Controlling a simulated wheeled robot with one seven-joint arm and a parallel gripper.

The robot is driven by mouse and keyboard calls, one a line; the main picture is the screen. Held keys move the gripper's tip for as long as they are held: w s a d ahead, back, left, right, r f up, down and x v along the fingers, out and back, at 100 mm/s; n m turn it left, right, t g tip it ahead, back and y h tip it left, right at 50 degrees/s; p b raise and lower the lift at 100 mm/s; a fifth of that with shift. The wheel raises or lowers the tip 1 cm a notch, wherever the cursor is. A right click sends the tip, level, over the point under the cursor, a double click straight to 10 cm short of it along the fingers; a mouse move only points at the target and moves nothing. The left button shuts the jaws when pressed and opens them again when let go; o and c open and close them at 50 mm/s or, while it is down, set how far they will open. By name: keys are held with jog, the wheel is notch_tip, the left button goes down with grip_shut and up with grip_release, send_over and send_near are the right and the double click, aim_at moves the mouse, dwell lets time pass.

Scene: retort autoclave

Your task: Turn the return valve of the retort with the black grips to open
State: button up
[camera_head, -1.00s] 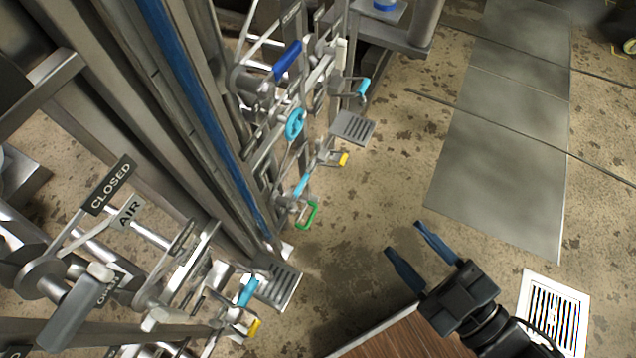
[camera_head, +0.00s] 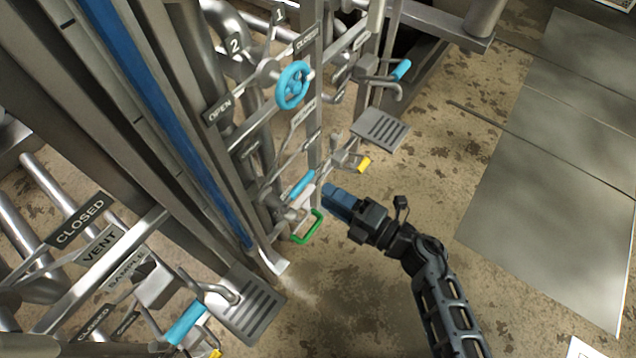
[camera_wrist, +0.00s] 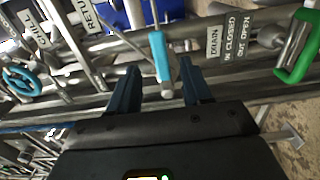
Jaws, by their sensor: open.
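My gripper (camera_head: 336,196) is open, its dark blue fingers close to a cyan lever (camera_head: 301,184) on the pipework. In the wrist view, the cyan lever (camera_wrist: 160,58) hangs between the two fingers (camera_wrist: 160,88), its pale lower end at fingertip height; I cannot tell whether they touch. A plate partly reading "RETU" (camera_wrist: 90,15) is up and left of it, cut off by the frame. I cannot tell for sure that this lever is the return valve. No black grips show clearly.
A green handle (camera_head: 308,228) and a yellow one (camera_head: 364,165) are close by. A cyan handwheel (camera_head: 293,85) is above. A steel post with a blue strip (camera_head: 150,100) stands left.

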aim_at(307, 183)
jog(key=shift+b+x, duration=0.85)
jog(key=shift+x, duration=3.05)
grip_shut()
